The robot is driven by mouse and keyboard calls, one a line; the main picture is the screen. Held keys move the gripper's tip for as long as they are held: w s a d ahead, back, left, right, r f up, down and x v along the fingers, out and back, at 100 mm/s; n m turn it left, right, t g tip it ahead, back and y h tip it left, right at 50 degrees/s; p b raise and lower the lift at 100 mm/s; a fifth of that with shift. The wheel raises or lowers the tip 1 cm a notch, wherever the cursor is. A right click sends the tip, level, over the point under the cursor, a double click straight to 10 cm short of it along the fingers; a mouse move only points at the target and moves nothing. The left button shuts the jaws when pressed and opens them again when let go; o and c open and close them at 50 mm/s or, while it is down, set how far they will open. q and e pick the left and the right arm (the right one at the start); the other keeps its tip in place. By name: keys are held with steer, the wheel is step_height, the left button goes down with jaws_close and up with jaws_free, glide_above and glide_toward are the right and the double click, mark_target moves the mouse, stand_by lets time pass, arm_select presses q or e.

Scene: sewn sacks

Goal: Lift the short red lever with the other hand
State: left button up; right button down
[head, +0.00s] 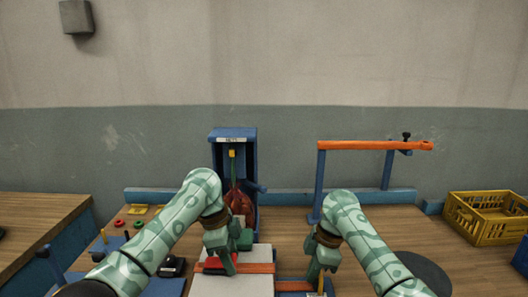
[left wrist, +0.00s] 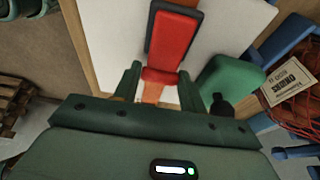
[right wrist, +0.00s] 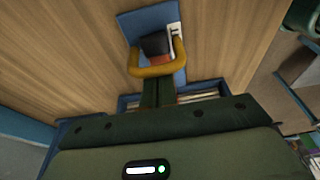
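The short red lever (left wrist: 172,45) lies flat with a dark edge on a white surface in the left wrist view. It shows as a red patch (head: 212,263) beside my left gripper in the head view. My left gripper (left wrist: 158,88) is open. Its fingers stand apart on either side of the lever's near end, and I cannot tell if they touch it. My right gripper (right wrist: 156,82) has its fingers close together at a yellow handle (right wrist: 150,71), which they appear to grip. The handle is mounted on a blue plate (right wrist: 172,20) with a dark block.
A green rounded part (left wrist: 228,82) sits right beside the left fingers. A blue stand (head: 233,135) with a red net sack (head: 238,203) stands behind. An orange bar (head: 370,145) on blue posts and a yellow crate (head: 485,218) are to the right.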

arm_select(q)
steer(key=shift+c, duration=0.2)
steer(key=shift+v, duration=0.8)
steer(key=shift+w, duration=0.1)
steer(key=shift+r, duration=0.2)
steer(key=shift+a+r, duration=0.3)
steer(key=shift+r, duration=0.3)
steer(key=shift+a+r, duration=0.3)
steer(key=shift+r, duration=0.05)
steer(key=shift+a+r, duration=0.2)
